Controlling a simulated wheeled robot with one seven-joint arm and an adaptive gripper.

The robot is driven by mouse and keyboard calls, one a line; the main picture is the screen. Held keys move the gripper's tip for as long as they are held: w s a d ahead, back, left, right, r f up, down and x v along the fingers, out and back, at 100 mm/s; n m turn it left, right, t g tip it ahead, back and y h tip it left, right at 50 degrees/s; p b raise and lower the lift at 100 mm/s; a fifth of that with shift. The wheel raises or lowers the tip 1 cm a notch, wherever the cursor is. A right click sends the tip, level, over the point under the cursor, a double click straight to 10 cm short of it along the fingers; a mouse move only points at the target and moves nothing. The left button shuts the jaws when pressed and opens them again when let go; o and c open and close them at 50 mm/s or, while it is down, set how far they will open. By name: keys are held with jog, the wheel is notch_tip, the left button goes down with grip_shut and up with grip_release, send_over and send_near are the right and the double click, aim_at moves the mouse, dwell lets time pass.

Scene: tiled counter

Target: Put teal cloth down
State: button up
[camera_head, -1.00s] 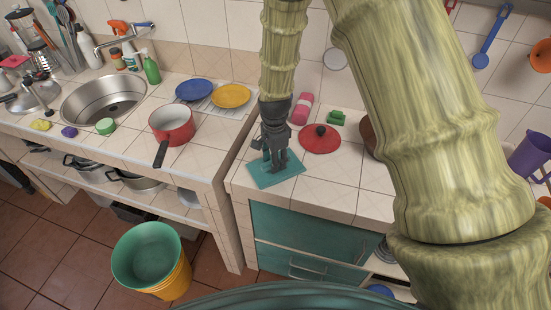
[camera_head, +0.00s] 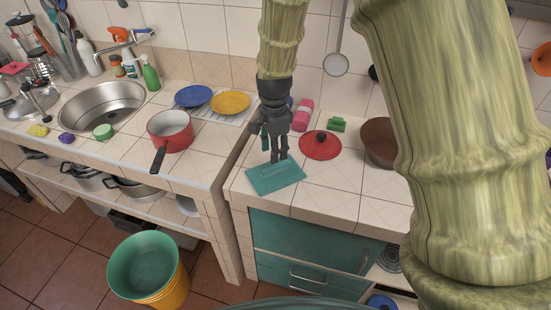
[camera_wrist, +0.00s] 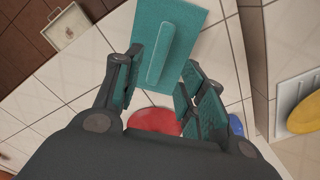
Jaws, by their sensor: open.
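The teal cloth (camera_head: 274,177) lies flat on the tiled counter near its front left corner. In the wrist view the cloth (camera_wrist: 190,22) shows a raised ridge along its middle. My gripper (camera_head: 278,158) is above the back part of the cloth, fingers pointing down. In the wrist view my gripper (camera_wrist: 155,90) has its fingers spread, with nothing held between them. The ridge lies beyond the gap between the fingertips.
A red lid (camera_head: 320,147) lies right of the cloth, with a green item (camera_head: 337,124) and a pink roll (camera_head: 302,115) behind. A brown bowl (camera_head: 379,142) stands farther right. A red pan (camera_head: 170,131) sits on the left counter, across a gap.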

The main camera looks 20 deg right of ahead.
jog(key=shift+r+b, duration=0.55)
jog(key=shift+r, duration=1.8)
